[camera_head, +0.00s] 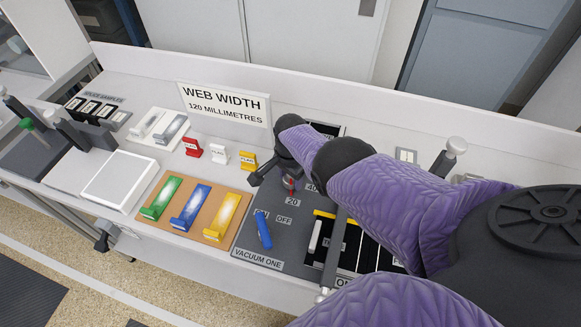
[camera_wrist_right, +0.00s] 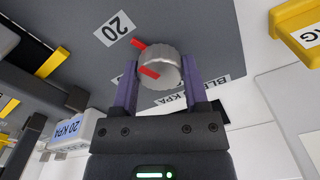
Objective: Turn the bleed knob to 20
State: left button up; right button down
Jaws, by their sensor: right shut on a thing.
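The bleed knob (camera_wrist_right: 165,72) is a silver, knurled round knob with red pointer marks, best seen in the right wrist view. The marks lie on the side of the knob towards the "20" label (camera_wrist_right: 114,29); I cannot tell whether they line up exactly with it. My right gripper (camera_wrist_right: 158,85) is shut on the knob, one finger on each side. In the head view, my right gripper (camera_head: 284,172) hangs over the grey panel, and my arm hides most of the knob. The "20" label (camera_head: 292,202) shows just below a red mark. My left gripper is not in view.
A blue lever (camera_head: 264,231) stands on the vacuum panel near an "OFF" label. A tan board (camera_head: 191,207) with green, blue and yellow pieces lies to the left. Red, white and yellow tags (camera_head: 220,155) stand behind it. The web width sign (camera_head: 226,104) stands at the back.

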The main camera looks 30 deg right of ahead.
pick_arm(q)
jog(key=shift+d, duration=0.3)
pick_arm(e)
jog(key=shift+w, duration=0.1)
jog(key=shift+c, duration=0.5)
grip_release()
jog(key=shift+r, duration=0.15)
pick_arm(q)
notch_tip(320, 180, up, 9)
jog(key=p, duration=0.8)
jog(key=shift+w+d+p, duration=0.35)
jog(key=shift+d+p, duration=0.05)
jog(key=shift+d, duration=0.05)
pick_arm(e)
notch_tip(320, 180, up, 10)
jog(key=shift+f, duration=0.2)
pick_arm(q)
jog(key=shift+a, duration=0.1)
